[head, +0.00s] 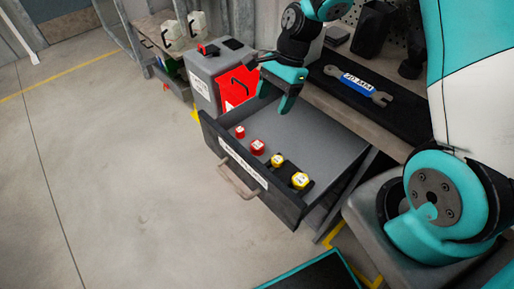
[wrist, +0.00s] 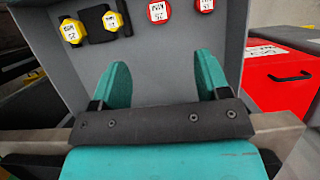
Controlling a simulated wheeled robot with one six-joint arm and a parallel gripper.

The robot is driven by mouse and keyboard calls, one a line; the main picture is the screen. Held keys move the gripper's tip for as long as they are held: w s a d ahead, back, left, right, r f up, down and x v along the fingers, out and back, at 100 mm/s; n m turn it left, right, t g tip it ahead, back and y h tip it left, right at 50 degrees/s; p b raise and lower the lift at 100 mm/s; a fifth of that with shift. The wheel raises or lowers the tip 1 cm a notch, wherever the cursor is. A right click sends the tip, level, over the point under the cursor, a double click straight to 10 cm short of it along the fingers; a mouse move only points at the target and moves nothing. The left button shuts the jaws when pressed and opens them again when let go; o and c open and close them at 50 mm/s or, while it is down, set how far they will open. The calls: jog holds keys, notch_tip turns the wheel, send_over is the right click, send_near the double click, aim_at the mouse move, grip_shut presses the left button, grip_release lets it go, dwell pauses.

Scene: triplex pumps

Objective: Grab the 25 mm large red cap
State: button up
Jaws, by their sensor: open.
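Two red caps lie in the open grey drawer. One red cap (head: 257,147) looks slightly larger; it also shows at the top of the wrist view (wrist: 158,11). The other red cap (head: 240,131) sits nearer the drawer's far left corner and shows at the top in the wrist view (wrist: 204,5). Their white labels are too small to read surely. My gripper (head: 289,103) is above the back of the drawer, apart from the caps. In the wrist view its teal fingers (wrist: 162,65) are spread with nothing between them.
Two yellow caps (head: 277,160) (head: 300,180) share the row in the drawer (head: 325,150). The drawer's walls stand around the caps. A red box (head: 238,87) stands behind left, and a wrench (head: 357,84) lies on the bench. The drawer's right part is bare.

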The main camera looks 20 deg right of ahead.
aim_at(257, 145)
jog(key=x, duration=1.3)
jog(key=shift+s+a+f+b, duration=0.15)
jog(key=shift+a+f+b, duration=0.05)
jog(key=shift+f+b, duration=0.1)
jog(key=c, duration=1)
